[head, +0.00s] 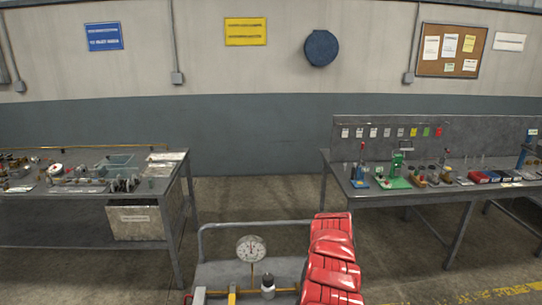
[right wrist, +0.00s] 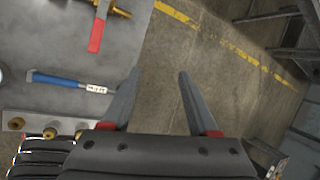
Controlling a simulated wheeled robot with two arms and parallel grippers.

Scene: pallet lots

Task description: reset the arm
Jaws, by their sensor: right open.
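My right gripper (right wrist: 160,74) shows in the right wrist view, with its two dark fingers spread apart and nothing between them. Bare concrete floor lies behind the gap, and the left finger overlaps the edge of a grey cart top (right wrist: 125,45). No gripper shows in the head view, and my left gripper is not in view. The cart top also shows at the bottom of the head view (head: 215,274).
A blue-handled tool (right wrist: 60,80), a red-handled tool (right wrist: 97,35) and a block with brass parts (right wrist: 30,124) lie on the cart. A dial gauge (head: 251,248) stands there. Workbenches stand left (head: 60,210) and right (head: 400,196), with open floor between them.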

